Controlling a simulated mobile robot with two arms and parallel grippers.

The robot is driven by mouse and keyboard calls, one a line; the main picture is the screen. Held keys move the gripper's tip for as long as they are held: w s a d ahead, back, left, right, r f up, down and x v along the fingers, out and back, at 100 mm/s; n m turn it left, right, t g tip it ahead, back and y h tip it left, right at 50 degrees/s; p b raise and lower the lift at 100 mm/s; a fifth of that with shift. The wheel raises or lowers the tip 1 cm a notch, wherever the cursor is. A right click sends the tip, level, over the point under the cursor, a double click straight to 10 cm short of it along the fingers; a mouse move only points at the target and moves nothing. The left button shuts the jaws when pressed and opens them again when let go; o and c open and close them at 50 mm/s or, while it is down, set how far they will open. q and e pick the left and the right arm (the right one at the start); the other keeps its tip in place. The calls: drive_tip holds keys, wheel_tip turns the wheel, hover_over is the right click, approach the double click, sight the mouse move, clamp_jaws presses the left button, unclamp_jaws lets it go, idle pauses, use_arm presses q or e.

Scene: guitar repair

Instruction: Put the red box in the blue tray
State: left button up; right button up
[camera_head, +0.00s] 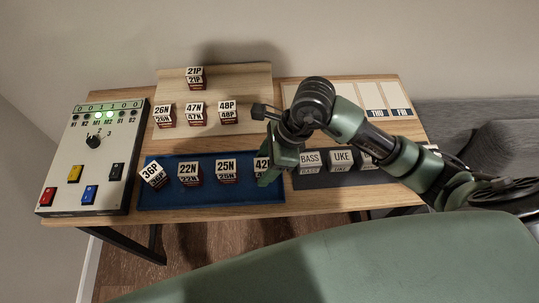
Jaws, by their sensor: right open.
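The blue tray (215,206) lies at the front of the table. Small boxes with white number labels and dark red lower edges stand in it: 36P (153,173), 22N (188,173), 25N (226,171) and one whose label starts with 42 (262,163). Similar boxes 21P (194,76), 26N (163,115), 47N (195,113) and 48P (227,111) stand on a pale wooden board behind. I cannot tell which is the red box. My right gripper (268,178) is open at the tray's right end, pointing down and partly hiding the 42 box. My left gripper is not in view.
A white control panel (82,195) with lights, a knob and coloured switches stands at the left. A dark mat (310,183) with BASS and UKE blocks lies right of the tray. White day cards (372,97) lie at the back right.

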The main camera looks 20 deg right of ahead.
drive_tip(key=v, duration=1.2)
drive_tip(key=shift+b, duration=0.45)
drive_tip(key=shift+s, duration=0.1)
